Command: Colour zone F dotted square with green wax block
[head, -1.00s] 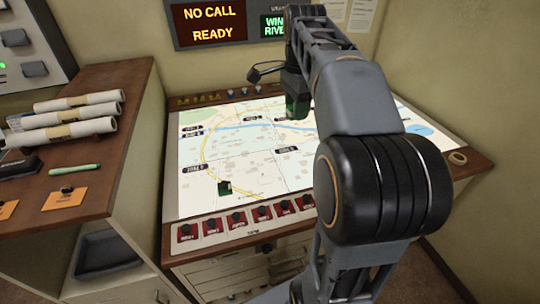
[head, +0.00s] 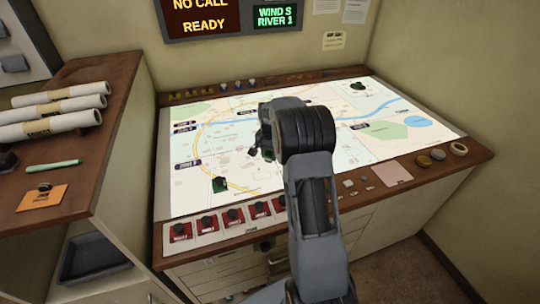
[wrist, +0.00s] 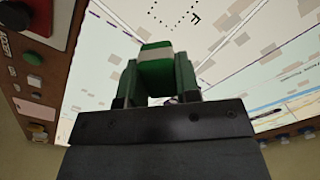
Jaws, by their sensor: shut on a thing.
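My gripper (wrist: 157,78) is shut on a green wax block (wrist: 155,64) with a pale band around it, as the wrist view shows. The block is between the two green-padded fingers. The dotted square (wrist: 176,14) with the letter F beside it is at the top of the wrist view, beyond the block and apart from it in the picture. No green colouring shows in its visible part. In the head view my arm mostly hides the gripper and block over the middle of the map table (head: 180,205). I cannot pick out the dotted square there.
Dark green pieces stand on the map at the front left (head: 219,184) and back right (head: 358,86). Red switch plates (head: 207,224) line the front edge. A tape roll (head: 458,149) lies at the right. Paper rolls (head: 55,103) and a green pen (head: 53,164) lie on the left cabinet.

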